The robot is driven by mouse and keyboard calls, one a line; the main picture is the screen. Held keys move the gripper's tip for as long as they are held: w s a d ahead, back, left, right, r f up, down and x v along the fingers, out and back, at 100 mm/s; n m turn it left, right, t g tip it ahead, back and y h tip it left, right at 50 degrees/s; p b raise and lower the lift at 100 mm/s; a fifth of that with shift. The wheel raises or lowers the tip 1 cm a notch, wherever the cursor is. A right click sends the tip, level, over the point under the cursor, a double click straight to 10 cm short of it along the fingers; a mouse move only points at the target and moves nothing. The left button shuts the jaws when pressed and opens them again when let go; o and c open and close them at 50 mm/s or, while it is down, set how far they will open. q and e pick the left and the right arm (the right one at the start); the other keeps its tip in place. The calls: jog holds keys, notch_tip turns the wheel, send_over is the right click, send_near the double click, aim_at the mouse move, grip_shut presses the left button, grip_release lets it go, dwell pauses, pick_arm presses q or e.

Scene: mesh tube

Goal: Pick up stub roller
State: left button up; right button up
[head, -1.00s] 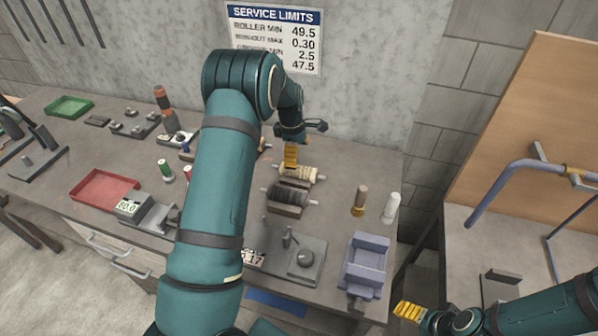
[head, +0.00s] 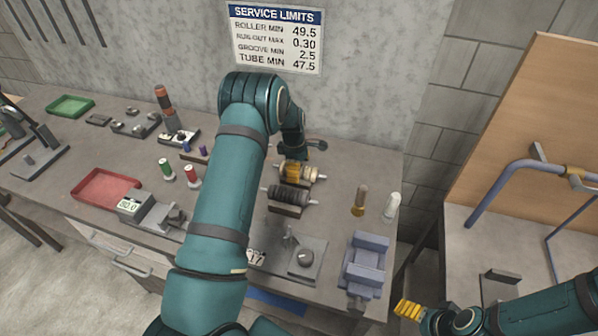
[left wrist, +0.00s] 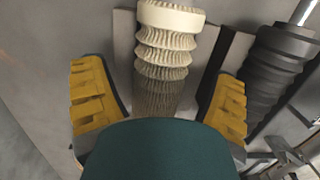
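A cream ribbed roller (head: 310,174) lies on a stand towards the back of the bench. A black ribbed roller (head: 291,194) lies on its own stand just in front of it. I cannot tell from looks alone which is called the stub roller. My left gripper (head: 291,171) is low over the cream roller. In the left wrist view the open left gripper (left wrist: 160,100) has one yellow finger on each side of the cream roller (left wrist: 168,55), with gaps showing. The black roller (left wrist: 277,65) is outside the right finger. My right gripper (head: 408,310) is at the lower right, its opening unclear.
A blue-grey fixture (head: 366,265), a brown-and-yellow peg (head: 360,199) and a white peg (head: 392,205) stand to the right. A gauge stand (head: 305,258) is in front. A red tray (head: 104,187) and green tray (head: 70,106) lie left. Bench behind the pegs is clear.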

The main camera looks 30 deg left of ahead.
pick_arm(q)
jog(key=c, duration=1.3)
jog(key=shift+o, duration=0.2)
